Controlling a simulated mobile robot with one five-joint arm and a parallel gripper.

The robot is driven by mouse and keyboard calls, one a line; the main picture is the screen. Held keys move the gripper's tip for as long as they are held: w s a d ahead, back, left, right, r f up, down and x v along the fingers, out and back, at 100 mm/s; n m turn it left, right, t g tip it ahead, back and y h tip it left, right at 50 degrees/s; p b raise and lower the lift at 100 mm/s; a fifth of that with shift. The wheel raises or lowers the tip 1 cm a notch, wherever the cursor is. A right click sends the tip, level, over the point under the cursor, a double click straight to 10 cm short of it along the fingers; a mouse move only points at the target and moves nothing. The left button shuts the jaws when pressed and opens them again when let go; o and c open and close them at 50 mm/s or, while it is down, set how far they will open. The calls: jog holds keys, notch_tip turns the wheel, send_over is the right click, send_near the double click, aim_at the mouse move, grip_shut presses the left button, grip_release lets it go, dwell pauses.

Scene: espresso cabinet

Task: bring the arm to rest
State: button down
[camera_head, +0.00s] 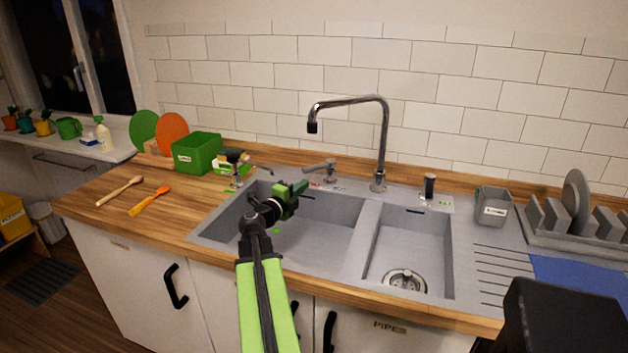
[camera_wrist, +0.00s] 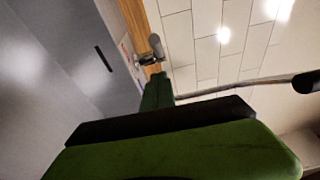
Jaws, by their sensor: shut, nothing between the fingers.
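My arm reaches up from the bottom of the head view over the left basin of the grey sink (camera_head: 340,225). My gripper (camera_head: 302,187) is above that basin, toward its back edge. It is shut and empty. In the wrist view my green gripper (camera_wrist: 157,92) fills the lower middle, with the basin wall to the left and the tiled wall beyond.
A green box (camera_head: 197,153), a wooden spoon (camera_head: 120,191) and an orange utensil (camera_head: 150,201) are left. A grey caddy (camera_head: 492,207) and dish rack (camera_head: 560,238) are right.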

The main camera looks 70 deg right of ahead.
jog(key=a, duration=0.1)
jog(key=w+a, duration=0.1)
jog(key=a, duration=0.1)
jog(key=shift+a, duration=0.2)
